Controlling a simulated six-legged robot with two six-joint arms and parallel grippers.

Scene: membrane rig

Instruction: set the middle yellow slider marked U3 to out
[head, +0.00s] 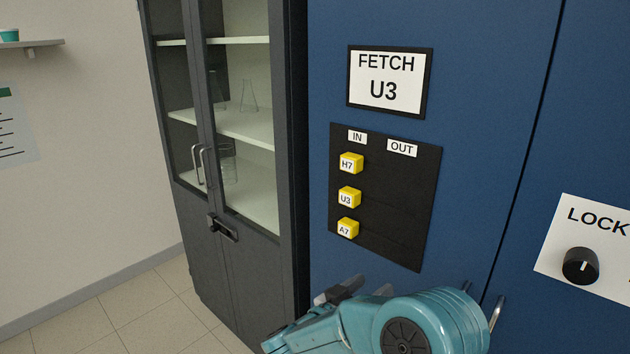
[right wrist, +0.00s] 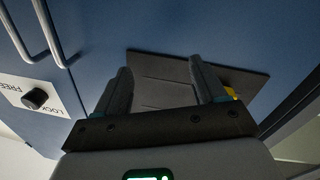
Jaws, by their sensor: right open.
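The yellow slider marked U3 (head: 349,197) is the middle one of three yellow sliders on a black panel (head: 405,215). It sits at the left, under the IN label (head: 357,136); the OUT label (head: 402,148) is to the right. The sliders H7 (head: 351,162) and A7 (head: 347,228) are also on the IN side. My right gripper (head: 355,290) is below the panel in the head view, apart from the sliders. In the right wrist view its two fingers (right wrist: 160,90) are apart and empty, with a bit of yellow (right wrist: 230,92) behind one finger. My left gripper is not in view.
A sign reading FETCH U3 (head: 390,82) is above the panel on the blue cabinet. A LOCK plate with a black knob (head: 580,266) is at the right, and door handles (head: 496,312) are below. A glass-door cabinet (head: 225,120) stands at the left.

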